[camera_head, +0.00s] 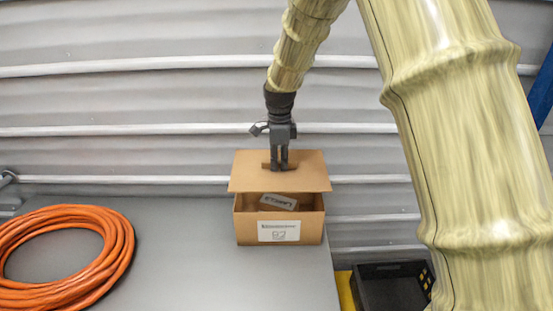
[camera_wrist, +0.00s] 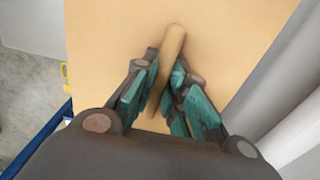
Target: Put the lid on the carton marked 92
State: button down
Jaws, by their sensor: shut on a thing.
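The carton marked 92 (camera_head: 280,232) stands on the grey table, open at the front top, with a white label on its front. A grey labelled item (camera_head: 278,202) shows inside it. The flat brown lid (camera_head: 250,180) is above the carton, with a dark gap along the front, slightly askew to it. Whether its back edge touches the carton is hidden. My gripper (camera_head: 279,168) is shut on the lid's raised handle. In the wrist view the fingers (camera_wrist: 163,90) close on both sides of the wooden handle (camera_wrist: 172,42), and the lid (camera_wrist: 225,40) fills most of the view.
A coiled orange hose (camera_head: 120,250) lies on the left of the grey table (camera_head: 200,270). A black crate (camera_head: 390,285) stands to the right, beyond the table's edge. A ribbed metal wall (camera_head: 150,100) rises behind. The table in front of the carton is clear.

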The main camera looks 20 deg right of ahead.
aim_at(279, 171)
jog(key=shift+s+f, duration=0.2)
jog(key=shift+s, duration=0.15)
jog(key=shift+f+b, duration=0.25)
jog(key=shift+b, duration=0.15)
jog(key=f, duration=0.1)
jog(key=w+f+b, duration=0.1)
jog(key=f, duration=0.1)
jog(key=shift+w+f, duration=0.15)
jog(key=shift+w, duration=0.2)
jog(key=shift+s+d+f+b, duration=0.1)
jog(key=shift+s+f+b, duration=0.1)
jog(key=shift+b, duration=0.25)
jog(key=shift+s+f, duration=0.2)
jog(key=shift+s, duration=0.2)
jog(key=shift+w+f+b, duration=0.15)
jog(key=shift+w+f, duration=0.05)
jog(key=shift+f, duration=0.3)
jog(key=shift+w+f+b, duration=0.15)
jog(key=shift+w+f, duration=0.05)
jog(key=shift+f, duration=0.25)
jog(key=shift+s+r, duration=0.1)
jog(key=shift+s, duration=0.15)
jog(key=shift+w, duration=0.15)
